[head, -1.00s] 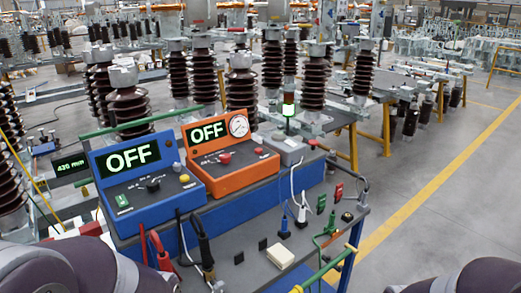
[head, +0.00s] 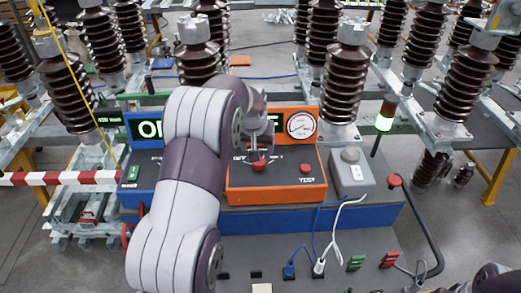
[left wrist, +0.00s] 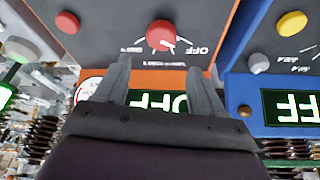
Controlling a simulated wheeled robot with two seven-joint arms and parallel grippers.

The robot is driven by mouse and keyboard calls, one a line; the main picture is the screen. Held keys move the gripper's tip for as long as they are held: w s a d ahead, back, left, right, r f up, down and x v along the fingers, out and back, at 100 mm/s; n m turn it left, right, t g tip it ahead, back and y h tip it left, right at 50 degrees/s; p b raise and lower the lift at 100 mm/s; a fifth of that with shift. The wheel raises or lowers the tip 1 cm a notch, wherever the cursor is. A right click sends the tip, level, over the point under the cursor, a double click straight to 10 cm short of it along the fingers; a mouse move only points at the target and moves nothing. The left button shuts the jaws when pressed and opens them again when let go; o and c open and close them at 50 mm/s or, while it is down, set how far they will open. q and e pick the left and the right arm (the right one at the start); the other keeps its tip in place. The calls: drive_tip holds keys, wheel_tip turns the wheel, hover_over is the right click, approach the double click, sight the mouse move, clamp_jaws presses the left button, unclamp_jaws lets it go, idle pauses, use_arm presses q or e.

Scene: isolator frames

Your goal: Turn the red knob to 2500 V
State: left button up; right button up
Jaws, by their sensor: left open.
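The red knob (head: 258,165) sits on the front panel of the orange tester (head: 275,186). In the left wrist view the red knob (left wrist: 160,34) shows upside down, with a pale mark toward its OFF label. The orange unit's display (left wrist: 158,101) reads OFF there. My left gripper (head: 258,147) is over the orange unit, close to the knob. In the left wrist view its two fingers (left wrist: 161,75) are apart, with nothing between them, and the knob lies just beyond the tips. My right gripper is not in view.
A red TEST button (head: 306,169) is right of the knob. A blue unit (head: 135,187) stands to the left, partly behind my arm. Cables (head: 335,235) hang in front.

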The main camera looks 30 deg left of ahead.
sight(258, 163)
use_arm(q)
drive_tip(key=f+p, duration=0.1)
drive_tip(key=f, duration=0.1)
drive_tip(key=s+f, duration=0.1)
drive_tip(key=f, duration=0.1)
drive_tip(key=shift+d+p, duration=0.15)
drive_tip(key=shift+p, duration=0.2)
drive_tip(key=w+f, duration=0.2)
drive_tip(key=f, duration=0.1)
drive_tip(key=shift+w+a, duration=0.25)
drive_tip(key=shift+a, duration=0.1)
drive_tip(key=shift+s+r, duration=0.2)
drive_tip(key=shift+s, duration=0.15)
drive_tip(key=shift+d, duration=0.15)
drive_tip(key=c, duration=1.1)
drive_tip(key=shift+o, duration=0.2)
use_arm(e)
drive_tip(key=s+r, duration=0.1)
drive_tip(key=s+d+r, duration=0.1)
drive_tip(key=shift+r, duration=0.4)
